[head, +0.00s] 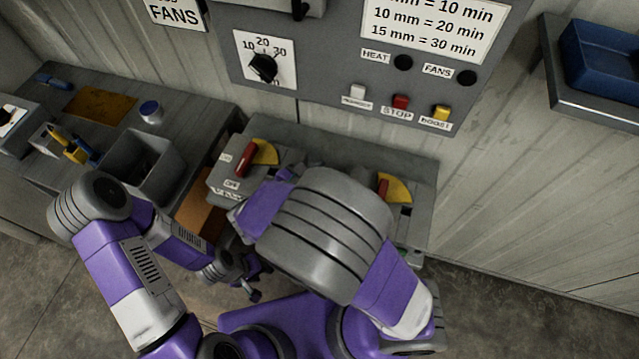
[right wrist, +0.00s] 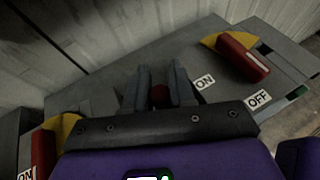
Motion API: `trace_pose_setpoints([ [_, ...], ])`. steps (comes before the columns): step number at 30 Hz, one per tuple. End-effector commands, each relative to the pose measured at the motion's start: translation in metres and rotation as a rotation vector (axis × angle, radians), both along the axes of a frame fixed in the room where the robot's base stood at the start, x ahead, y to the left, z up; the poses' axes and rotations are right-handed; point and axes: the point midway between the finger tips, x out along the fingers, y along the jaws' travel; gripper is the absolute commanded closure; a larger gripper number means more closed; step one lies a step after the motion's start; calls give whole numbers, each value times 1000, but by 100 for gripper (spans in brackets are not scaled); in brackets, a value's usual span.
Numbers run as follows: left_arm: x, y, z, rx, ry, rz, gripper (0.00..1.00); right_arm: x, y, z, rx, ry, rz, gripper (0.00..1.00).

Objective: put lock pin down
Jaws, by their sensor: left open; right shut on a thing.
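My right gripper (right wrist: 160,88) shows in the right wrist view, with its two dark fingers closed around a small dark red thing, which looks like the lock pin (right wrist: 159,96). Most of the pin is hidden by the gripper body. The fingers are over the grey lever box, between its two levers; I cannot tell whether the pin touches the box. In the head view my right arm hides this gripper and the pin. My left gripper (head: 243,280) is open and empty, low in front of the grey lever box (head: 330,160).
The box has a left red lever (head: 246,157) and a right red lever (head: 383,187), each by a yellow plate. A control panel (head: 330,65) is on the wall above. An open grey bin (head: 140,165) stands on the left bench. A blue tray (head: 603,60) sits on the right shelf.

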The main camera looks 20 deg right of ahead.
Motion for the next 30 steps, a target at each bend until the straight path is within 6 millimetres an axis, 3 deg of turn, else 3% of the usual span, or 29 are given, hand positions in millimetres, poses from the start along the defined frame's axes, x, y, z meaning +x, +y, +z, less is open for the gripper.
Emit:
trace_pose_setpoints([
  [11,0,0,-19,0,-1,0,57,0,0,-42,-3,1,0,100],
  [23,1,0,-20,0,-1,-1,57,0,0,-46,-1,1,0,100],
  [24,1,0,-19,0,-1,-1,57,0,0,-46,0,0,0,69],
  [28,1,0,-19,0,-1,0,57,0,0,-45,0,0,0,50],
  [30,1,0,-19,0,-1,0,57,0,0,-45,0,0,0,50],
])
